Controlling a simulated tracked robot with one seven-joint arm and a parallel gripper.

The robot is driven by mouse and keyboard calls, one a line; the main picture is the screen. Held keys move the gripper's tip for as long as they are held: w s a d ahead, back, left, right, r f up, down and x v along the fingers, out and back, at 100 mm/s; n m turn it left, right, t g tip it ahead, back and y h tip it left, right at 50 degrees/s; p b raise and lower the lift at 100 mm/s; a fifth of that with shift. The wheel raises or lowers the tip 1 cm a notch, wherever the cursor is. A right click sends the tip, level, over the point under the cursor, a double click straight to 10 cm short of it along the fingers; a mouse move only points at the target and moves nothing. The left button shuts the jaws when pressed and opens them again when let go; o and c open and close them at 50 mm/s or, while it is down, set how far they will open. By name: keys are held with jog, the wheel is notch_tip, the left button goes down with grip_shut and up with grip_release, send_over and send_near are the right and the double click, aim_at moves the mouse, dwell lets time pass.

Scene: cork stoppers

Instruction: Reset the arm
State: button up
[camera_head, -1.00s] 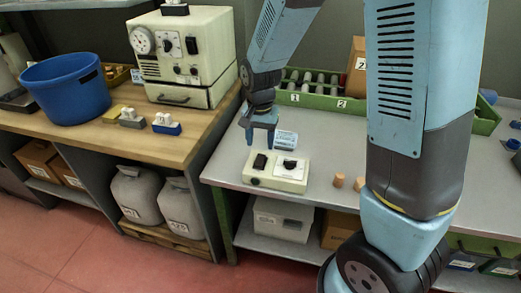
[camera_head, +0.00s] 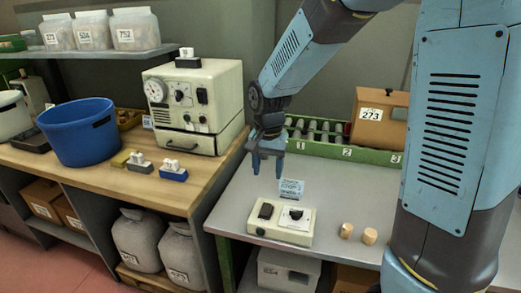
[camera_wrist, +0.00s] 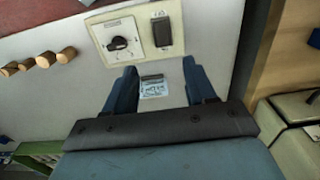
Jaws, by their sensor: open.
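My gripper (camera_head: 267,166) hangs above the grey metal table (camera_head: 336,185) in the head view, fingers pointing down. In the wrist view my gripper (camera_wrist: 158,85) shows two blue fingers spread apart with nothing held between them. A small control box (camera_head: 282,222) with a black switch and a dial lies on the table below and in front of it. A small label card (camera_head: 291,188) stands behind the box; in the wrist view the card (camera_wrist: 153,90) appears between the fingers, on the table beyond them.
Cork stoppers (camera_head: 369,236) lie right of the control box. A green rack (camera_head: 335,146) and an orange-brown box (camera_head: 379,120) stand at the table's back. A wooden bench (camera_head: 105,167) at left holds a blue tub (camera_head: 80,132) and a cream machine (camera_head: 193,105).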

jog(key=s+d+r+n+t, duration=0.4)
jog(key=s+d+r+t, duration=0.1)
jog(key=s+d+r, duration=1.1)
jog(key=shift+s+d+r+t, duration=0.3)
jog(key=shift+s+d, duration=0.3)
